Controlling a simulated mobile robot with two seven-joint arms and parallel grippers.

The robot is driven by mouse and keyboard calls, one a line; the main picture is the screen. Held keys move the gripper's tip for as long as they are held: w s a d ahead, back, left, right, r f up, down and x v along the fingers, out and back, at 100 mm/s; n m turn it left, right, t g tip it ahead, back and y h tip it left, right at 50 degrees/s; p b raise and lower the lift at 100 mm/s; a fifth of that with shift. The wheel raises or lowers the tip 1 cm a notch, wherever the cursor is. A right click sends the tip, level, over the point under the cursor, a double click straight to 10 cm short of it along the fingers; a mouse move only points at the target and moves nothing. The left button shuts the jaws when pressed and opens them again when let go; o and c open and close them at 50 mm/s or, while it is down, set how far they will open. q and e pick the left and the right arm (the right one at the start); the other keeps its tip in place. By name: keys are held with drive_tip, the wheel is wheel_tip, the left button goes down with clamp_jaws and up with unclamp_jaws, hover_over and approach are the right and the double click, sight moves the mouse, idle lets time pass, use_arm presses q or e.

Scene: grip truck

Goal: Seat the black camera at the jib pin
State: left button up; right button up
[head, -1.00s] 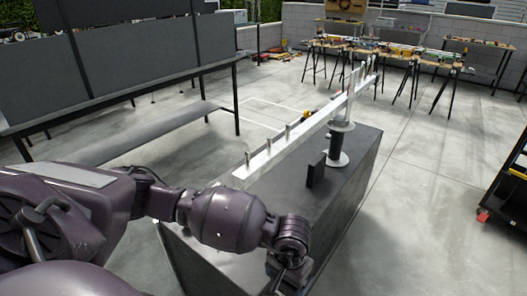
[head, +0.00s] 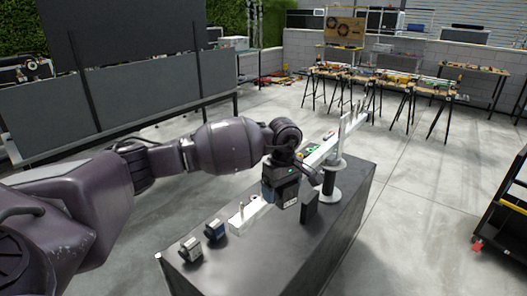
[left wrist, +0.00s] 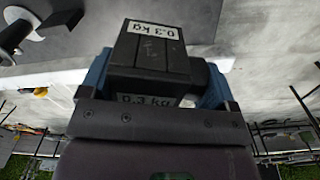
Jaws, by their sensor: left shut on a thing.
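My left gripper (head: 280,186) is shut on a black boxy block, which I take as the black camera (head: 287,194). In the left wrist view the black camera (left wrist: 150,48) sits between the blue finger pads and carries white "0.3 kg" labels. It is held in the air in front of the white jib beam (head: 243,222), which lies over a dark cabinet. An upright jib pin (head: 242,209) shows at the beam's near end, left of the camera. My arm and the camera hide part of the beam. My right gripper is not in view.
A black upright plate (head: 310,208) and a spool-like post (head: 329,182) stand close right of the camera. The cabinet's front right top is clear.

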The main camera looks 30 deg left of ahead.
use_arm(q)
drive_tip(key=w+a+r+n+p, duration=0.1)
drive_tip(key=a+r+n, duration=0.2)
drive_tip(key=n, duration=0.7)
drive_tip(key=a+r+n+p, duration=0.1)
drive_tip(key=a+r+n, duration=0.2)
drive_tip(key=n, duration=0.8)
drive_tip(key=shift+w+a+r, duration=0.2)
drive_tip(key=shift+w+r, duration=0.05)
drive_tip(key=shift+w, duration=0.1)
drive_tip(key=shift+f, duration=0.25)
